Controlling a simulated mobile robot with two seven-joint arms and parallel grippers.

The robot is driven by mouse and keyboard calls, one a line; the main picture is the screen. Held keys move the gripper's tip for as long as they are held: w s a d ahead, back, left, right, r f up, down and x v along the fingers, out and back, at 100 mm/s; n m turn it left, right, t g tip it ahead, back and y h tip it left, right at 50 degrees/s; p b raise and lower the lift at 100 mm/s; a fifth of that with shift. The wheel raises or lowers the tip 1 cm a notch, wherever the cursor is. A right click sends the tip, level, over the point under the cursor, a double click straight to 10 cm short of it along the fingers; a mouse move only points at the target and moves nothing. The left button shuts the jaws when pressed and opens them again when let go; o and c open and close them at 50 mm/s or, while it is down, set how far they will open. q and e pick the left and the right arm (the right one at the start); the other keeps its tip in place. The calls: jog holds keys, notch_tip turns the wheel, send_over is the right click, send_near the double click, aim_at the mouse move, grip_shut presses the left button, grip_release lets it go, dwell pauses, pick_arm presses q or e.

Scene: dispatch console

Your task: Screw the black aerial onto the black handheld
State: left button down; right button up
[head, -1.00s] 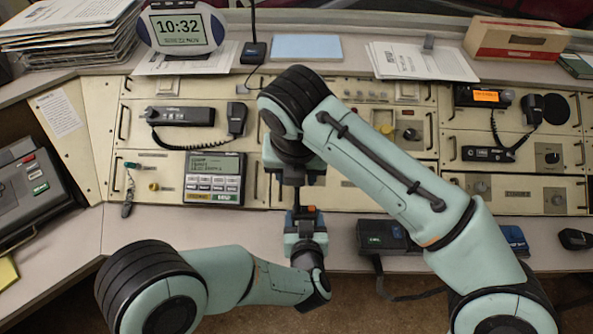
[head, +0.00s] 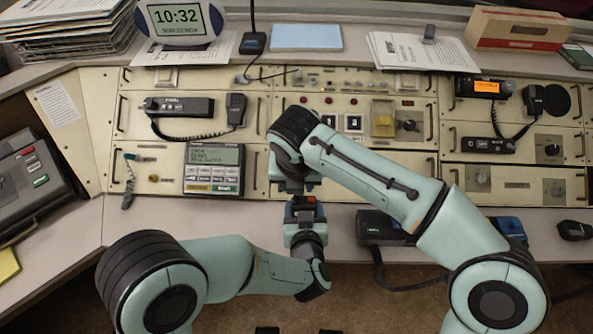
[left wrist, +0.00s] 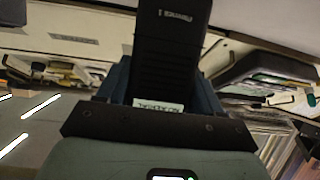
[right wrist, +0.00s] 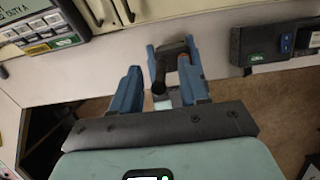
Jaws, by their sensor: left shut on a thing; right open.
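My left gripper (head: 304,209) is shut on the black handheld, low in the middle of the head view. The handheld (left wrist: 170,55) fills the gap between its jaws in the left wrist view, with a small white label. My right gripper (head: 292,187) is open just above the left gripper. A short black post (right wrist: 159,84), seemingly the aerial, points towards that camera. I cannot tell whether it is screwed in. The right forearm hides part of the console.
A black radio in a holder (head: 377,228) is on the front ledge right of the grippers, with a strap hanging down. The console panel (head: 340,190) stands close behind. A keypad unit (head: 213,168) is to the left. The ledge (head: 150,215) is clear at left.

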jog(key=shift+x, duration=1.2)
grip_shut()
